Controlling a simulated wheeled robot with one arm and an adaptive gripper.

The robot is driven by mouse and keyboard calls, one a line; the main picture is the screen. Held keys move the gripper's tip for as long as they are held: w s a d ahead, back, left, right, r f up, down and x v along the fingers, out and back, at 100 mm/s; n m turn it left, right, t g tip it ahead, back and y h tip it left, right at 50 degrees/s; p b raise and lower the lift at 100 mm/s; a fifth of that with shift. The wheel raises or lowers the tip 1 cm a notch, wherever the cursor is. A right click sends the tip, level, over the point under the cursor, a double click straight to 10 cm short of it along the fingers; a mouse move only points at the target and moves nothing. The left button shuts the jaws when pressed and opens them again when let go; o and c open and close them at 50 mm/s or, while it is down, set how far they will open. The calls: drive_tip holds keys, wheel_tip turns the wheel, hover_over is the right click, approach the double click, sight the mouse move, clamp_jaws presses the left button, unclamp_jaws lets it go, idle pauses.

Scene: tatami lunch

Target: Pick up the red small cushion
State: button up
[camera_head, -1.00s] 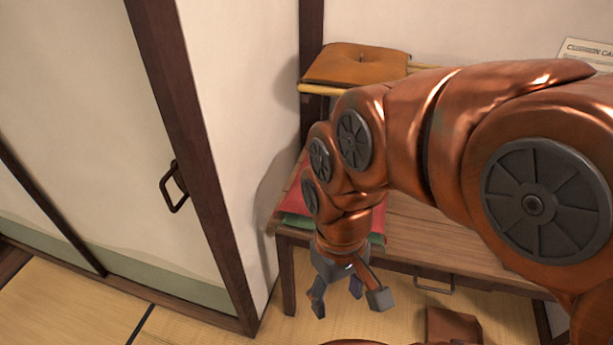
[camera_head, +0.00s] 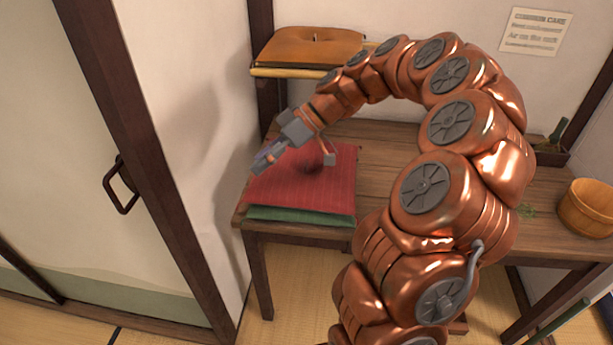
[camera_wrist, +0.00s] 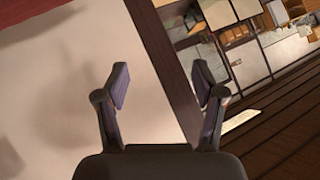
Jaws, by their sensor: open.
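The red small cushion (camera_head: 322,192) lies flat on top of a green cushion (camera_head: 300,215) at the left end of the wooden table in the head view. My gripper (camera_head: 297,158) is open above the cushion's back left part, with its fingers pointing left and down. I cannot tell whether a finger touches the cushion. In the wrist view my gripper (camera_wrist: 162,88) has its two fingers spread with nothing between them. A red strip, perhaps the cushion's edge, shows at that view's top left corner.
An orange-brown cushion (camera_head: 310,45) lies on a shelf behind. The wooden table (camera_head: 385,142) extends right, to a wooden bucket (camera_head: 588,207). A white wall and a dark post stand close on the left. A paper notice (camera_head: 536,31) hangs on the back wall.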

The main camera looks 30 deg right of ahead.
sight(307, 164)
drive_tip(key=w+d+f+t, duration=0.1)
drive_tip(key=d+f, duration=0.1)
drive_tip(key=d, duration=0.2)
drive_tip(key=w+d+f+t+b, duration=0.1)
drive_tip(key=d+f, duration=0.1)
drive_tip(key=d, duration=0.2)
drive_tip(key=w+d+f+t+b, duration=0.1)
drive_tip(key=w+d+f, duration=0.1)
drive_tip(key=d, duration=0.2)
drive_tip(key=shift+d+t, duration=0.4)
drive_tip(key=d+f+t, duration=0.1)
drive_tip(key=d+f, duration=0.1)
drive_tip(key=d, duration=0.1)
drive_tip(key=d+f+t, duration=0.1)
drive_tip(key=d, duration=0.3)
drive_tip(key=d+f+b, duration=0.1)
drive_tip(key=d+f, duration=0.1)
drive_tip(key=d, duration=0.1)
drive_tip(key=shift+s+d+f+t+h, duration=0.25)
drive_tip(key=shift+s+f+t+h, duration=0.05)
drive_tip(key=shift+s+f+t, duration=0.1)
drive_tip(key=shift+p+x, duration=0.85)
drive_tip(key=shift+x, duration=2.9)
drive_tip(key=shift+w+d, duration=0.1)
drive_tip(key=shift+w, duration=0.1)
drive_tip(key=shift+r, duration=0.1)
clamp_jaws()
